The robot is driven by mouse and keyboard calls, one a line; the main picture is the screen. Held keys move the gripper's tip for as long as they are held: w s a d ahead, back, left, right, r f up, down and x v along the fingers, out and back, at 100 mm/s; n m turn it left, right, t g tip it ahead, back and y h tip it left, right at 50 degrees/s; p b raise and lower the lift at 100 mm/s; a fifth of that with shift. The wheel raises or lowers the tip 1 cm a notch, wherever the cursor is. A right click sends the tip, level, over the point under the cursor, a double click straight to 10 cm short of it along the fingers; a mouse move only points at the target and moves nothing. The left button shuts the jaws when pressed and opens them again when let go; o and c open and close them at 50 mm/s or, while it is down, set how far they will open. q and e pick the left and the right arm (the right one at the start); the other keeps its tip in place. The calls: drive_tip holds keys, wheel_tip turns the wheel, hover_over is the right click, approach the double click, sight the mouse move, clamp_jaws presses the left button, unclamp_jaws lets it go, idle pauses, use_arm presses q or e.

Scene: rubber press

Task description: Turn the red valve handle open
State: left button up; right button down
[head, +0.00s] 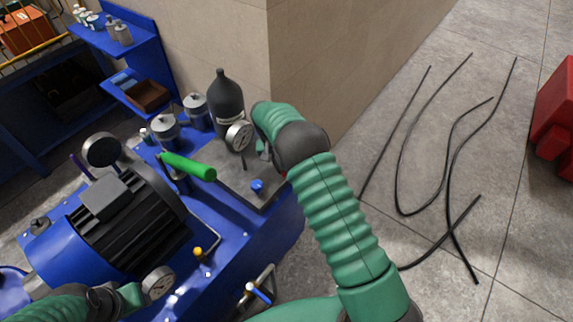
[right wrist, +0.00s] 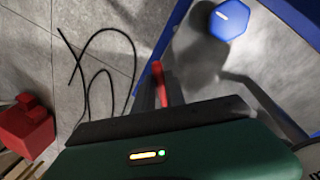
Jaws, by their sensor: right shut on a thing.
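The red valve handle (right wrist: 161,82) shows in the right wrist view as a narrow red bar between the grey fingers of my right gripper (right wrist: 162,93). The gripper is shut on it. In the head view my right gripper (head: 264,150) is at the right end of the blue machine, partly behind my own wrist, and the handle is almost wholly hidden there. How far the valve is turned cannot be told. My left gripper (head: 130,296) is at the lower left, over the machine near a gauge; its fingers cannot be made out.
The blue machine (head: 235,245) carries a black motor (head: 120,215), a green lever (head: 188,166), a dark bottle (head: 226,105), a gauge (head: 239,135) and a blue knob (head: 257,186). A wall corner stands behind. Black cables (head: 400,170) and a red object (head: 555,115) lie on the floor at right.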

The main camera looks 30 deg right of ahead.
drive_tip(key=shift+w+a+m, duration=0.4)
drive_tip(key=shift+a+m, duration=0.1)
drive_tip(key=shift+m, duration=0.6)
drive_tip(key=c, duration=1.4)
unclamp_jaws()
drive_tip(key=a+r, duration=0.1)
drive_tip(key=r, duration=0.4)
drive_tip(key=w+r, duration=0.1)
drive_tip(key=r, duration=0.5)
drive_tip(key=w+a+r, duration=0.1)
drive_tip(key=r, duration=0.4)
drive_tip(key=shift+w+a+r+p, duration=0.15)
drive_tip(key=shift+a+r+p, duration=0.05)
drive_tip(key=shift+a+p, duration=0.2)
drive_tip(key=shift+c, duration=0.4)
